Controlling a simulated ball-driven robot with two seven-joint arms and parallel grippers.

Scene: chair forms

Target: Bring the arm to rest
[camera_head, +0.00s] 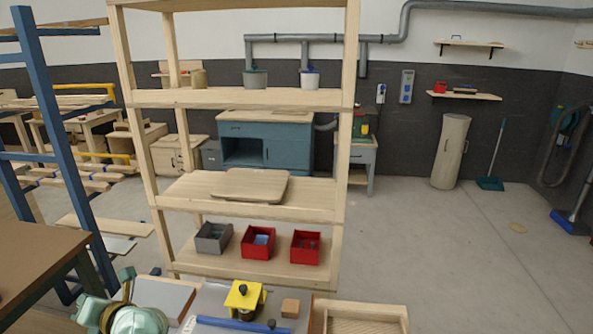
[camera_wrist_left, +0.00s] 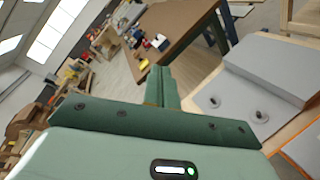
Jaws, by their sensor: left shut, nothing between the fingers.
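My left arm shows at the lower left of the head view as pale green links, low in front of the shelf and beside the brown table. In the left wrist view my left gripper (camera_wrist_left: 161,82) has its two dark green fingers together, shut, with nothing between them. The fingers point toward the brown tabletop (camera_wrist_left: 178,30) and the floor beyond and appear clear of both. My right arm and right gripper are not in view.
A wooden shelf (camera_head: 250,199) stands ahead, with a grey bin (camera_head: 214,238) and two red bins on its lower board. In front lie a yellow clamp-like piece (camera_head: 244,298), a small wooden block (camera_head: 290,308) and a wooden tray (camera_head: 362,306). A brown table (camera_head: 35,262) is left. Floor at right is mostly clear.

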